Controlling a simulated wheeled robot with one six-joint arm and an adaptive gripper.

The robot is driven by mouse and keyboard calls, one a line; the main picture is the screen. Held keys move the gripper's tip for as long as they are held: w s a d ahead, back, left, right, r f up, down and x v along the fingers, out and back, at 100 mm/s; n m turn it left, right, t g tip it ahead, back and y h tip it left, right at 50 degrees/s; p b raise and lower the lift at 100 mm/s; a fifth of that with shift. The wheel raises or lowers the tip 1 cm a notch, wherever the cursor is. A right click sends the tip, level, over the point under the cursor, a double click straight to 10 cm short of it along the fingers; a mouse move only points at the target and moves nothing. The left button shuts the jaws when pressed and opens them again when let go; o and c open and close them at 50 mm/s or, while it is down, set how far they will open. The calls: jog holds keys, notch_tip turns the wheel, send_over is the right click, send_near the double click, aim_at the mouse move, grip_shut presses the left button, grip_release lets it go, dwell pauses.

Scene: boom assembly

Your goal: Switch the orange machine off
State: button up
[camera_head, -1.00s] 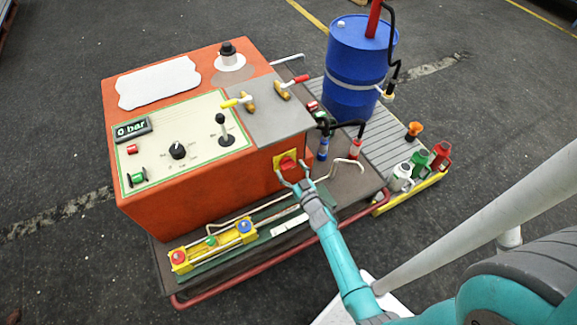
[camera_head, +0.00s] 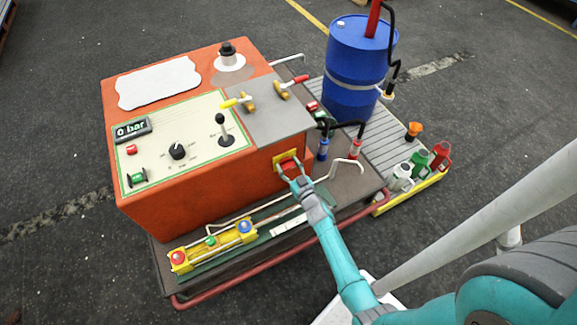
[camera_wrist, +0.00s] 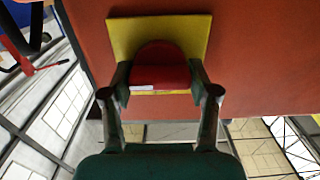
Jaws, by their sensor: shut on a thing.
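The orange machine (camera_head: 200,185) stands on a low platform, its display (camera_head: 132,129) reading 0 bar. A red rotary switch (camera_head: 288,165) on a yellow plate sits on its lower right side face. My gripper (camera_head: 292,175) reaches that face and is shut on the red switch. In the wrist view the switch (camera_wrist: 160,66) sits between the two fingers of my gripper (camera_wrist: 160,88), in front of the yellow plate (camera_wrist: 193,30). A small white mark shows on the knob's lower edge. The fingers partly hide the switch in the head view.
A yellow box with red, green and blue buttons (camera_head: 212,242) lies on the platform below the panel. A blue barrel (camera_head: 357,65) stands behind on the right. Hoses and a white handle (camera_head: 347,170) are right of my gripper. Several coloured nozzles (camera_head: 420,163) stand farther right.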

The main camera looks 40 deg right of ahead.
jog(key=shift+n, duration=0.3)
jog(key=n, duration=0.3)
jog(key=shift+a+n, duration=0.1)
jog(key=shift+n, duration=0.3)
jog(key=n, duration=0.4)
jog(key=shift+n, duration=0.3)
jog(key=n, duration=0.4)
jog(key=shift+w+a, duration=0.1)
jog(key=shift+f+n, duration=0.15)
jog(key=shift+n, duration=2.35)
jog(key=o, duration=1.2)
jog(key=shift+a, duration=0.1)
jog(key=shift+c, duration=0.2)
